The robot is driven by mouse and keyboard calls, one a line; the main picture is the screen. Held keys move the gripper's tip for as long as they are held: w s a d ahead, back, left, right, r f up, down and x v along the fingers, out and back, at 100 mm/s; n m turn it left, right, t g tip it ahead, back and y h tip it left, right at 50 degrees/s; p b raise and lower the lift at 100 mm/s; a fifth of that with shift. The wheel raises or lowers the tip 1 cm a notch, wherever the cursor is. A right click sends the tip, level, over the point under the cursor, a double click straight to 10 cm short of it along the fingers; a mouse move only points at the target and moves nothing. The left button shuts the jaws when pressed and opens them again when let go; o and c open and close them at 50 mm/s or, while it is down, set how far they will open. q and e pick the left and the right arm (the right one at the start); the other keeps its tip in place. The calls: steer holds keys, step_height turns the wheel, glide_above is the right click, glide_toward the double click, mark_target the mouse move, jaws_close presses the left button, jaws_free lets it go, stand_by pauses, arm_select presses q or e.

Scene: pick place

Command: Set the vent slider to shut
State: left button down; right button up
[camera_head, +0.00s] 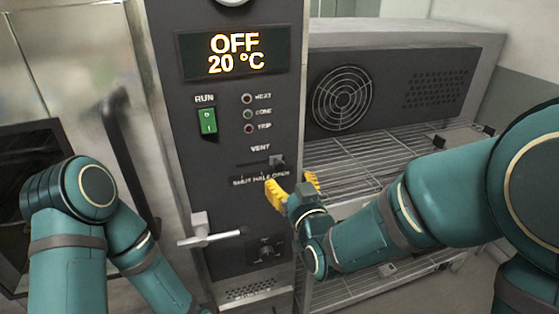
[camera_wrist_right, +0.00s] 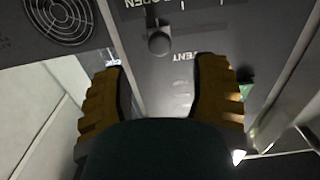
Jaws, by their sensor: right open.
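The vent slider's grey knob (camera_head: 277,160) sits at the right end of its slot, by the OPEN end of the SHUT HALF OPEN label (camera_head: 260,179) on the dark control panel. My right gripper (camera_head: 291,182) is open and empty, with its yellow fingers just below and right of the knob. In the right wrist view, the panel appears upside down. There the knob (camera_wrist_right: 159,42) lies beyond and between the spread fingertips of the gripper (camera_wrist_right: 162,65), and nothing is held. My left arm shows at the left of the head view, but its gripper is out of frame.
A green RUN switch (camera_head: 207,122) and several indicator lamps are above the slider. A lever handle (camera_head: 205,232) sticks out below it, with a dark knob (camera_head: 265,249) to its right. Wire shelves (camera_head: 345,170) and a fan grille (camera_head: 342,98) stand right of the panel.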

mark_target(280, 167)
steer(key=x, duration=0.7)
steer(key=shift+w, duration=0.1)
steer(key=shift+o, duration=0.2)
jaws_close()
